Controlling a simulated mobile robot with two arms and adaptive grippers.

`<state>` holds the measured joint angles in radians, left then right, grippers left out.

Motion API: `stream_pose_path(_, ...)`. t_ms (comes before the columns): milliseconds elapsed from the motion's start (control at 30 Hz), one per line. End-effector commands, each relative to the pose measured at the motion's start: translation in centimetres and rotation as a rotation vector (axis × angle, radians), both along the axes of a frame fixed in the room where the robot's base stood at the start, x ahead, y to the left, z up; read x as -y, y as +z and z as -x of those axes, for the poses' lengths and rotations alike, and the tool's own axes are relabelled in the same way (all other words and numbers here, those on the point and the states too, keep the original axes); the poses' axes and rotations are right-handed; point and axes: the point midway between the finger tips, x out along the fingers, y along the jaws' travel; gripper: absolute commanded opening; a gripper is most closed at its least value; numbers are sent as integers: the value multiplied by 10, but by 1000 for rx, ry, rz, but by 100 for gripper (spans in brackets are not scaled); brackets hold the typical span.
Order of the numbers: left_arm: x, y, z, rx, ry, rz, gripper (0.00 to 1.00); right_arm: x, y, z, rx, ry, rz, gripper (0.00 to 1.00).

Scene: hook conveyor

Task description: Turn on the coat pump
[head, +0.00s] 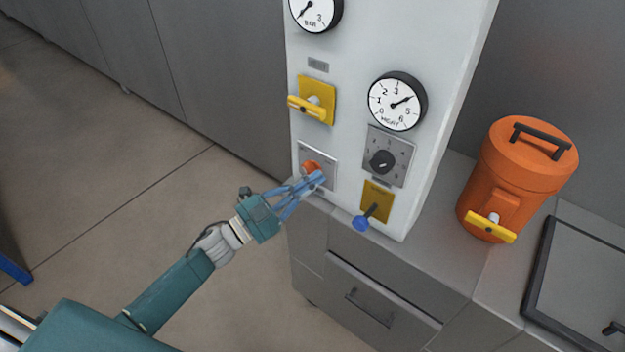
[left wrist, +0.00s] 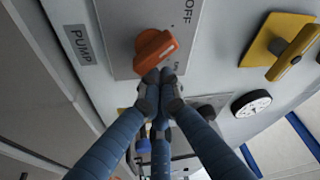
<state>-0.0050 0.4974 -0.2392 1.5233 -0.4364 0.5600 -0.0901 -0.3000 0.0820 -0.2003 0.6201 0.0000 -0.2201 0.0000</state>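The orange pump knob (head: 311,167) sits on a grey plate (head: 330,157) low on the white panel's left side. In the left wrist view the orange knob (left wrist: 154,48) shows large, near a "PUMP" label (left wrist: 80,45) and the word "OFF". A white mark is on its side; I cannot tell its exact setting. My left gripper (head: 318,180) is in front of the knob and partly covers it. In the left wrist view its fingertips (left wrist: 160,78) are together at the knob's edge, not around it. Whether they touch it is unclear. My right gripper is out of view.
Above the knob is a yellow valve handle (head: 311,104). To the right are a black dial (head: 382,161), a round gauge (head: 396,101) and a blue-tipped lever (head: 362,222). An orange canister (head: 520,170) stands on the grey counter.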

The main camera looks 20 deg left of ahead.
Motion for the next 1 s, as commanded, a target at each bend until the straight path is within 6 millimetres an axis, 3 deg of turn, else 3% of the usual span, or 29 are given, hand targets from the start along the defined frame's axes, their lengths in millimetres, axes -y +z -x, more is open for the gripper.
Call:
stream_pose_path(567,-2,-8,-1,119,2,-335,0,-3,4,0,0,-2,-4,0)
stream_pose_path(1000,-5,-15,-2,259,2,-713,0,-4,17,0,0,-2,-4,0)
